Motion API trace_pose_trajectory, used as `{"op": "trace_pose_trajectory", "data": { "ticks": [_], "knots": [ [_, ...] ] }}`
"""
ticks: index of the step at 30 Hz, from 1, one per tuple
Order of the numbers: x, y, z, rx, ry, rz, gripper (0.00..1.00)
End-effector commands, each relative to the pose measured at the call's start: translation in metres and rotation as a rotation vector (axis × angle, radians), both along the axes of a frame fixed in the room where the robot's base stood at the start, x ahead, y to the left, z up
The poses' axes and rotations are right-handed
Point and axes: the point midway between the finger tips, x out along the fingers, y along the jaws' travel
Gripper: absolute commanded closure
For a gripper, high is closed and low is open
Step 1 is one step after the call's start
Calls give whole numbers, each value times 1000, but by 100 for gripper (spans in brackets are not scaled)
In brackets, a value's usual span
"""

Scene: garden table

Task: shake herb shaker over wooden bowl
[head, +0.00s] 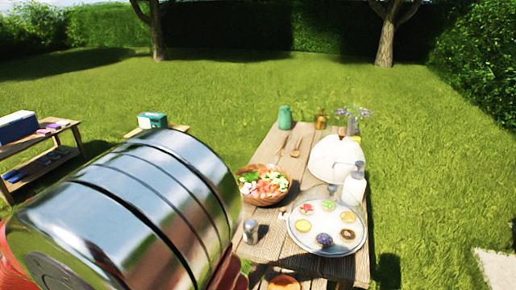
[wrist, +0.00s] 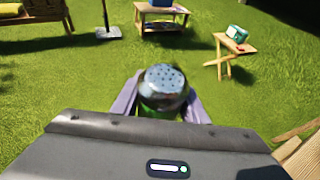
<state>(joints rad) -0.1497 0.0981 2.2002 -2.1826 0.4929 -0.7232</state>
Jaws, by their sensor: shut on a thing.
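The herb shaker (wrist: 163,85) is in the wrist view, with a domed, perforated metal cap and a greenish body. My gripper (wrist: 160,99) is shut on it, one purple finger on each side, and the cap faces the wrist camera. Grass shows behind the shaker. The wooden bowl (head: 266,201) is on the left side of the table in the head view, filled with chopped red, green and pale salad. The bowl is not in the wrist view. The gripper and held shaker cannot be made out in the head view, where my large metallic arm part covers the lower left.
On the wooden table (head: 270,149) stand a small metal shaker (head: 250,232), a round tray (head: 300,239) with several food pieces, a white bottle (head: 354,187), a green canister (head: 285,118) and flowers (head: 352,113). A side stool with a green box (wrist: 236,34) stands on the grass.

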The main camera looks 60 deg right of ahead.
Motion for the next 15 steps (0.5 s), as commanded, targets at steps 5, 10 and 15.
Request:
{"op": "trace_pose_trajectory", "data": {
  "ticks": [5,10,15],
  "knots": [
    [1,-8,0,-2,0,-13,85],
    [6,-34,1,-29,8,-48,85],
    [17,-90,3,-92,32,-122,85]
  ]
}}
